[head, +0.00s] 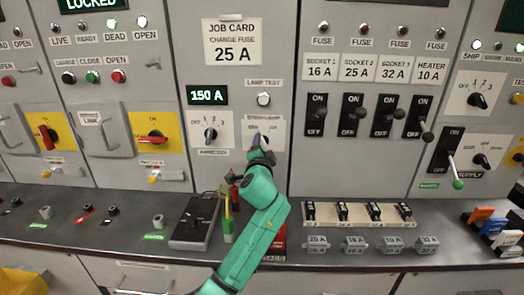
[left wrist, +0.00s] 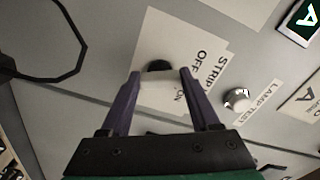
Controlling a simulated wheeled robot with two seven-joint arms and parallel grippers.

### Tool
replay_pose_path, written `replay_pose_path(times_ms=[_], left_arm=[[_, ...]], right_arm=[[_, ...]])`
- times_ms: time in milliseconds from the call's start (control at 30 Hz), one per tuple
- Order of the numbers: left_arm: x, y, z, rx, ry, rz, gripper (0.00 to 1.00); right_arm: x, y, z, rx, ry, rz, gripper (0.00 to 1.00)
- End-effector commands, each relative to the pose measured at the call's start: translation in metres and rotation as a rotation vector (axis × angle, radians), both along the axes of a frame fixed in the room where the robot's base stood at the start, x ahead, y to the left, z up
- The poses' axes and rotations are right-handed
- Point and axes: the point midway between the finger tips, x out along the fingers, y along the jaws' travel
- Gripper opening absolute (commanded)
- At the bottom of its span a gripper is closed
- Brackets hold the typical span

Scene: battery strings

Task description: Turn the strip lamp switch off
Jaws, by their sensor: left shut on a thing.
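The strip lamp switch (left wrist: 158,100) sits on a pale plate in the left wrist view, a light piece with a dark round part behind it. Its label (left wrist: 203,75) shows STRIP, OFF and ON, partly hidden by a finger. My left gripper (left wrist: 160,82) has its two purple fingers on either side of the switch, shut on it. In the head view my left gripper (head: 258,140) is at the plate (head: 275,127) below the lamp test button, and its fingers hide the switch there. I cannot tell which position the switch points to. My right gripper is not in view.
The lamp test button (head: 263,99) is just above the switch, and a rotary selector (head: 210,133) is to its left. Socket switches (head: 350,114) stand to the right. Below, the desk holds a black box (head: 195,222) and a fuse rack (head: 358,214).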

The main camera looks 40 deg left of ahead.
Motion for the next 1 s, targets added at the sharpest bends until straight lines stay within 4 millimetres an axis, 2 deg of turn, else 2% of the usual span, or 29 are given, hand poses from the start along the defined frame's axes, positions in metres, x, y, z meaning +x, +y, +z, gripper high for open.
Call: replay_pose_path(times_ms=[33, 700, 733, 767, 800, 1000], left_arm=[[0.0006, -0.0009, -0.0045, -0.019, -0.006, -0.001, 0.07], [0.0006, -0.0006, -0.0042, -0.074, -0.044, 0.000, 0.07], [0.0006, -0.0006, -0.0043, -0.074, -0.044, 0.000, 0.74], [0.0006, -0.0006, -0.0042, -0.074, -0.044, 0.000, 0.85], [0.0006, -0.0006, -0.0039, -0.073, -0.044, 0.000, 0.93], [0.0003, -0.0002, -0.0021, -0.070, -0.047, 0.000, 0.93]], right_arm=[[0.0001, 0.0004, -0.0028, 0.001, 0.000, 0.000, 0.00], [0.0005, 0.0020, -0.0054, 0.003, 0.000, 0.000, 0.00], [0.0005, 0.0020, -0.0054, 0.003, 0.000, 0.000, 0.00], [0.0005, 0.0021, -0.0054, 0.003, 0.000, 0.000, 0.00], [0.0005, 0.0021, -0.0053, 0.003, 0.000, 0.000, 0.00], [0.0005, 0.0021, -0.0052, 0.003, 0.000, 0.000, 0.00]])
